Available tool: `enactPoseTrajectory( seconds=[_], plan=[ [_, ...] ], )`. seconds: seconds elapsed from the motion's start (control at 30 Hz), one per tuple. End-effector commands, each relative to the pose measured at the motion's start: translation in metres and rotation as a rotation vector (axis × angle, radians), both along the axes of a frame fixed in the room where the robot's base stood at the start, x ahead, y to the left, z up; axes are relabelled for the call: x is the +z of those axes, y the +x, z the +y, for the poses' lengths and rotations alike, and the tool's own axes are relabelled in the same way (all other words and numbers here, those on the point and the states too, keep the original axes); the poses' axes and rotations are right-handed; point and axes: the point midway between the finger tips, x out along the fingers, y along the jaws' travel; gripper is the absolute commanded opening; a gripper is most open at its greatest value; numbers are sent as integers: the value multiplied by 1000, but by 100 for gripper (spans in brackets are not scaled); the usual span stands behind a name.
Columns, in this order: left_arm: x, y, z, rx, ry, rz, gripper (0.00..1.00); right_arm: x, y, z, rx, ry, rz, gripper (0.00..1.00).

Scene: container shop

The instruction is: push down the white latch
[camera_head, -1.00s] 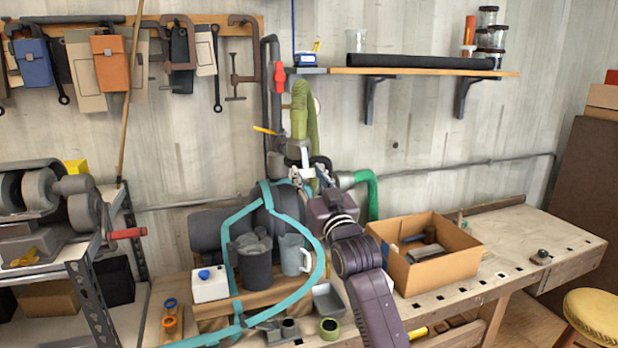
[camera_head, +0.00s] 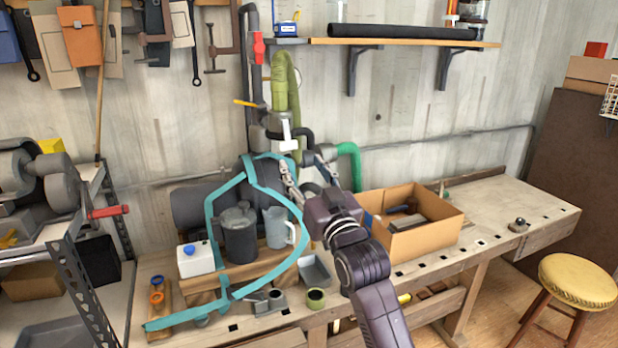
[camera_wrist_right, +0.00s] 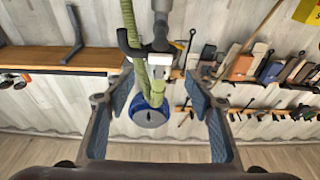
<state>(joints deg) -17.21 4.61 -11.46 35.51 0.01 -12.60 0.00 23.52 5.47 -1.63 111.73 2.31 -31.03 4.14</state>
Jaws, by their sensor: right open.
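The white latch (camera_head: 286,131) is a small white piece on the upright pipework above the teal-framed machine (camera_head: 216,250). It sits below a green ribbed hose (camera_head: 279,82). My right gripper (camera_head: 306,176) is open and empty, below and slightly right of the latch in the head view, and apart from it. In the right wrist view, the white latch (camera_wrist_right: 160,58) shows beyond the gap between the two blue-padded fingers (camera_wrist_right: 160,110), with the hose beside it and a round blue part (camera_wrist_right: 150,112) near it. My left gripper is out of view.
A cardboard box (camera_head: 425,240) with items stands on the workbench (camera_head: 530,205), right of my right arm. A dark jug (camera_head: 239,240) and a grey pitcher (camera_head: 275,228) stand within the teal frame. A green pipe (camera_head: 350,165) curves close right of the gripper. A shelf (camera_head: 400,43) hangs above.

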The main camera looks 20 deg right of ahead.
Motion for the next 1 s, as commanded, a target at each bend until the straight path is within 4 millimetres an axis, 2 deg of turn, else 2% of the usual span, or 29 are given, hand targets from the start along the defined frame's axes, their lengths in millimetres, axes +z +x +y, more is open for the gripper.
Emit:
enactPoseTrajectory(
  seconds=[0.1,0.3,0.8,0.87,0.9,0.97,1.0],
  plan=[
    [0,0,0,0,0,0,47,-5,-18,-1,0,0,0,49],
    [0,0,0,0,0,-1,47,-7,-32,-1,0,0,-1,49],
    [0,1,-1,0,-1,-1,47,-11,-34,-1,0,0,6,49],
    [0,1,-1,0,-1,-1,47,-21,-35,0,0,-3,31,49],
    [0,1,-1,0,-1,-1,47,-33,-37,1,1,-6,60,49],
    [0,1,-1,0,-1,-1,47,-59,-43,3,2,-14,126,49],
    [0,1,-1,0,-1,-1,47,-82,-49,5,3,-20,184,49]
  ],
)
